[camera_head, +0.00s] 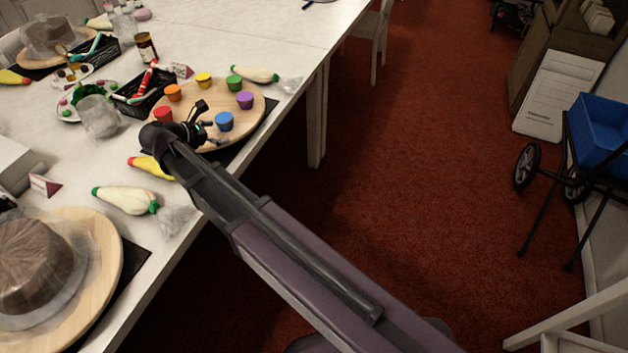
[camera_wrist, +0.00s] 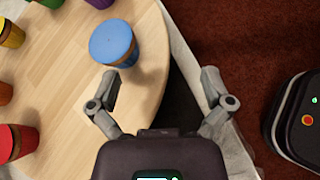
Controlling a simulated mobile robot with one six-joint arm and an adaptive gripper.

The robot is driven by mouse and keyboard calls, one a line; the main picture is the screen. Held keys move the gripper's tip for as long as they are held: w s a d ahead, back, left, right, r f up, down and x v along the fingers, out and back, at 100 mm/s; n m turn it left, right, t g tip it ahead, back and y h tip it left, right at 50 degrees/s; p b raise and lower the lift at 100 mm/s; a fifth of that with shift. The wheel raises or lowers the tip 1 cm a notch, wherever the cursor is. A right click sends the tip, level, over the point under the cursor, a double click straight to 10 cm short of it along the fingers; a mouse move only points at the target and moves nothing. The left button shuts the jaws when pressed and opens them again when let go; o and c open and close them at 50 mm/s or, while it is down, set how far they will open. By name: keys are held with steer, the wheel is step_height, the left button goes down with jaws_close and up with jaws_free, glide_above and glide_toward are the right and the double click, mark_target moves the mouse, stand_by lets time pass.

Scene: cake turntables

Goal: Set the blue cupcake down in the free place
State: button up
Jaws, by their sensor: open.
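The blue cupcake (camera_head: 224,121) stands on the round wooden turntable (camera_head: 207,105), near its edge. In the wrist view the blue cupcake (camera_wrist: 113,43) is upright, just beyond my left fingertip. My gripper (camera_wrist: 158,76) is open, with nothing between its fingers, over the turntable's rim. In the head view my gripper (camera_head: 209,133) is beside the blue cupcake, on its near left side. Red (camera_head: 164,115), orange (camera_head: 173,93), yellow (camera_head: 204,80), green (camera_head: 235,83) and purple (camera_head: 245,100) cupcakes stand around the same turntable. Bare wood shows between the red and blue cupcakes.
A black crate of tubes (camera_head: 143,95) and a glass jar (camera_head: 99,117) stand left of the turntable. Piping bags (camera_head: 125,200) lie on the table nearby. A wrapped cake (camera_head: 35,265) stands at the lower left. Red carpet lies beyond the table's right edge.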

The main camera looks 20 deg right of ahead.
steer(key=s+d+f+m+g+y, duration=0.3)
steer(key=s+d+f+m+y, duration=0.1)
steer(key=s+d+m, duration=0.5)
steer(key=s+d+f+m+g+y, duration=0.3)
steer(key=s+d+f+m+y, duration=0.2)
steer(key=s+d+m, duration=0.4)
steer(key=d+m, duration=0.4)
steer(key=d, duration=0.2)
steer(key=shift+m+g+y, duration=0.3)
steer(key=shift+g, duration=0.1)
